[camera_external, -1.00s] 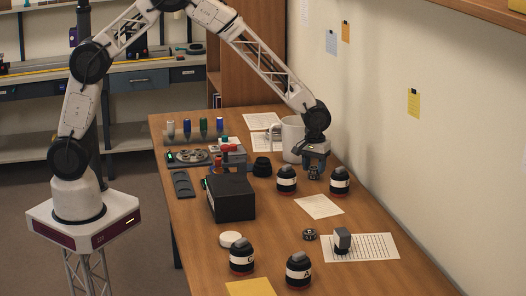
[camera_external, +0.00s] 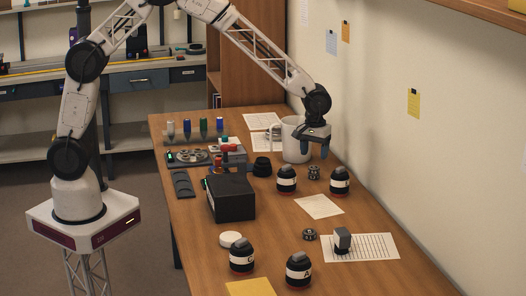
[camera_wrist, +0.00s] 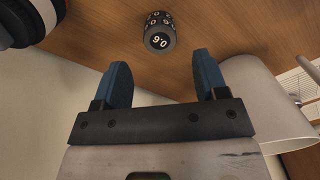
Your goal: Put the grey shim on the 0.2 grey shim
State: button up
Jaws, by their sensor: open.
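My gripper (camera_external: 316,152) hangs open and empty above the back right of the table, beside the white mug. In the wrist view its blue fingers (camera_wrist: 160,62) are apart with nothing between them. A small dark grey round piece (camera_external: 314,173) stands on the table below the gripper. In the wrist view this piece (camera_wrist: 160,34) lies beyond the fingertips and bears a white number that looks like an upside-down 0.6. A second small dark round piece (camera_external: 309,234) stands nearer the front, and its marking is too small to read. I cannot tell which piece is the 0.2 shim.
Black-and-white lens-like canisters (camera_external: 286,179) and (camera_external: 340,180) flank the rear round piece. The white mug (camera_external: 296,140) stands close behind the gripper. A black box (camera_external: 231,198) is to the left. A grey-topped block (camera_external: 342,240) stands on lined paper (camera_external: 375,247).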

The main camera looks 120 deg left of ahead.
aim_at(314, 167)
notch_tip(314, 167, up, 7)
dwell(0.3)
dwell(0.4)
dwell(0.5)
jog(key=s+d+r+m, duration=0.3)
jog(key=s+d+r, duration=0.15)
jog(key=d, duration=0.55)
jog(key=s+d+r+m+t, duration=0.1)
jog(key=s+d+r+m, duration=0.2)
jog(key=d+r, duration=0.5)
jog(key=s+d+r+m, duration=0.2)
jog(key=s+d+r, duration=0.2)
jog(key=d, duration=0.8)
jog(key=s+d+m, duration=0.5)
jog(key=s+d, duration=0.4)
jog(key=s, duration=0.4)
jog(key=s+d+m+t, duration=0.1)
jog(key=s+d+m, duration=0.4)
jog(key=s+d, duration=0.4)
jog(key=s, duration=0.4)
jog(key=shift+s+d+t, duration=0.3)
jog(key=shift+d, duration=0.1)
